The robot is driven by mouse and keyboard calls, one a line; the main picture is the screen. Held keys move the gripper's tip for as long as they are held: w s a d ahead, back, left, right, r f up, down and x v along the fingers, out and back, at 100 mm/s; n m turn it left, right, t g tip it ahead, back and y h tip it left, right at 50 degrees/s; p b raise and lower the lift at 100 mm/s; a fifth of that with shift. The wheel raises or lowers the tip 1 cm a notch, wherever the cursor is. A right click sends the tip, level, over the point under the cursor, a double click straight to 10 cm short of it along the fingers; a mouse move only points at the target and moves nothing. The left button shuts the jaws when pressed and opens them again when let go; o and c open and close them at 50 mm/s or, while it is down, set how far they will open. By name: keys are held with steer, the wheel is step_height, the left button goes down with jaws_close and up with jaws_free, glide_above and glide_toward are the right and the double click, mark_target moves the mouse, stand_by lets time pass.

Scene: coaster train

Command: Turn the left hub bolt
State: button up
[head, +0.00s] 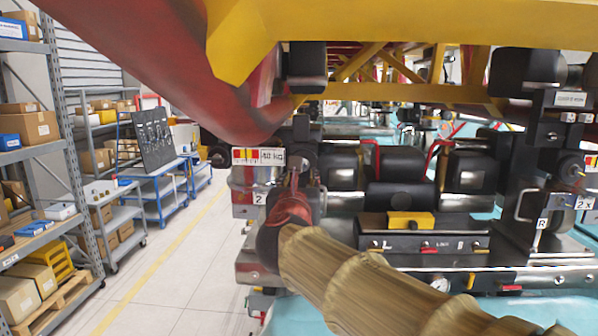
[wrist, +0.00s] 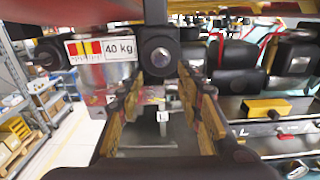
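The left hub bolt (wrist: 161,57) is a pale round head in the middle of a black round hub, straight ahead in the upper middle of the wrist view. In the head view the black hub (head: 305,157) sits right of a "40 kg" label, partly hidden behind my gripper (head: 297,182). In the wrist view my gripper (wrist: 161,88) is open, with its two yellowish fingers apart on either side and a little below the hub. I see nothing held between them. Whether a fingertip touches the hub cannot be told.
The "40 kg" label (wrist: 100,48) is on a metal block left of the hub. A yellow block (head: 410,221) sits on a black panel to the right. Another hub (head: 570,169) is at far right. A red beam hangs overhead. The floor aisle (head: 170,265) at left is clear.

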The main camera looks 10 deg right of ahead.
steer(key=x, duration=0.6)
steer(key=shift+w+p, duration=0.3)
steer(key=shift+p, duration=0.15)
steer(key=shift+d, duration=0.1)
steer(key=shift+c, duration=0.8)
steer(key=c, duration=0.7)
jaws_close()
